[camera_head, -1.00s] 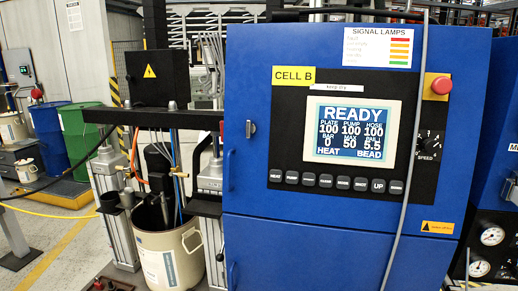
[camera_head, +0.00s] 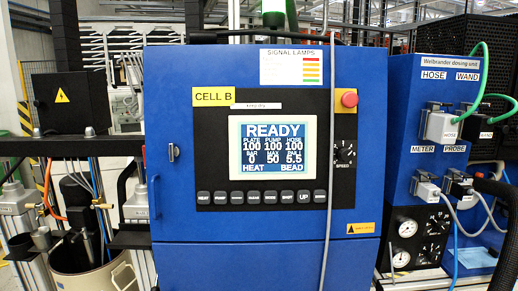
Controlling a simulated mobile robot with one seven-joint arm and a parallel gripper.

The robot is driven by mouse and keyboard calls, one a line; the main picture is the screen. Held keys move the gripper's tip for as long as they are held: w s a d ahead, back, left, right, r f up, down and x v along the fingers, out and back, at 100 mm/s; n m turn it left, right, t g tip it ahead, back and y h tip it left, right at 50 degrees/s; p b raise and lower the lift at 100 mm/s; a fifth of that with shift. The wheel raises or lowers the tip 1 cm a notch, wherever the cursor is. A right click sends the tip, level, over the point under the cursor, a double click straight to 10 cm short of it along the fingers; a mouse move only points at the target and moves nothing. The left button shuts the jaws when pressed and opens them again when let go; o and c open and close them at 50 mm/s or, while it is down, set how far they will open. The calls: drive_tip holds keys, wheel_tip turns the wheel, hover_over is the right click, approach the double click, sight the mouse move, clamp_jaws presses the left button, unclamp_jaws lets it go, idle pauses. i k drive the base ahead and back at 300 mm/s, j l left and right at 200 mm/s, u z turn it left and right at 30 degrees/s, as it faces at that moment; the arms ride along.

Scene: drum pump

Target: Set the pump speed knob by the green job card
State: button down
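The pump speed knob (camera_head: 344,152) is a small black dial with pale scale marks, labelled SPEED, at the right side of the black panel. Its pointer setting is too small to read. The blue control cabinet (camera_head: 260,240) fills the middle of the view. Its screen (camera_head: 273,147) reads READY, with PLATE, PUMP and HOSE at 100, BAR 0, MAX 50 and 5.5 at lower right. No green job card can be made out. My gripper is not in view.
A grey cable (camera_head: 329,215) hangs down the cabinet front, just left of the knob. A red button (camera_head: 349,99) sits above the knob. A row of black buttons (camera_head: 262,198) lies below the screen. A blue unit (camera_head: 407,90) with hoses and gauges stands right; the drum (camera_head: 85,278) is lower left.

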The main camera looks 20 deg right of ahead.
sight(344, 154)
drive_tip(key=z, duration=2.2)
drive_tip(key=i+j, duration=0.1)
drive_tip(key=j, duration=0.45)
